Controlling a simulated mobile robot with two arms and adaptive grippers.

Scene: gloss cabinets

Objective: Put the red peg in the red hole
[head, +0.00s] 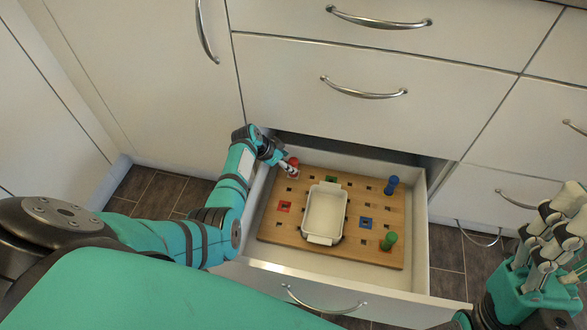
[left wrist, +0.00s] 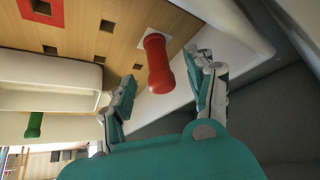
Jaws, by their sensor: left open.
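The red peg (head: 293,162) stands at the back left of a wooden board in an open drawer. In the left wrist view the red peg (left wrist: 157,62) is between the spread fingers of my left gripper (left wrist: 166,72), apart from both. In the head view my left gripper (head: 284,166) is open at the peg and partly covers it. The red-framed hole (head: 284,206) is in the board's left part, nearer the drawer front; its red frame (left wrist: 42,12) also shows at top left in the wrist view. My right gripper (head: 550,240) is at the lower right, away from the drawer.
A white dish (head: 311,239) sits mid-board. A blue peg (head: 392,184) and a green peg (head: 389,241) stand to the right. A blue-framed hole (head: 365,223) and several plain holes are in the board. The drawer walls (head: 420,250) surround it; closed cabinet fronts (head: 300,90) rise behind.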

